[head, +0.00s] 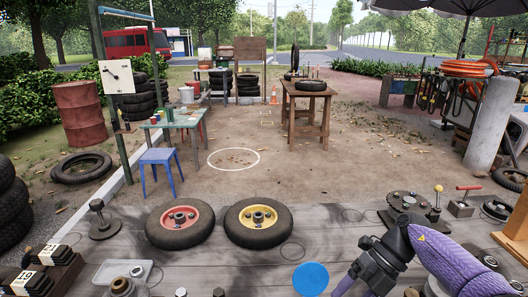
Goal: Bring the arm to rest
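My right arm (452,262), purple with a dark joint, comes in from the lower right over the grey workbench (330,228). It bends at the dark joint (393,242), and a thinner purple link runs down and left to the bottom edge of the picture. My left arm and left gripper are not in view.
A red-hubbed wheel (180,221) and a yellow-hubbed wheel (258,221) lie on the bench. A blue disc (311,279) is left of my arm. A gear mechanism (408,204) and a red-handled tool (463,203) stand behind it. The bench's middle is mostly clear.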

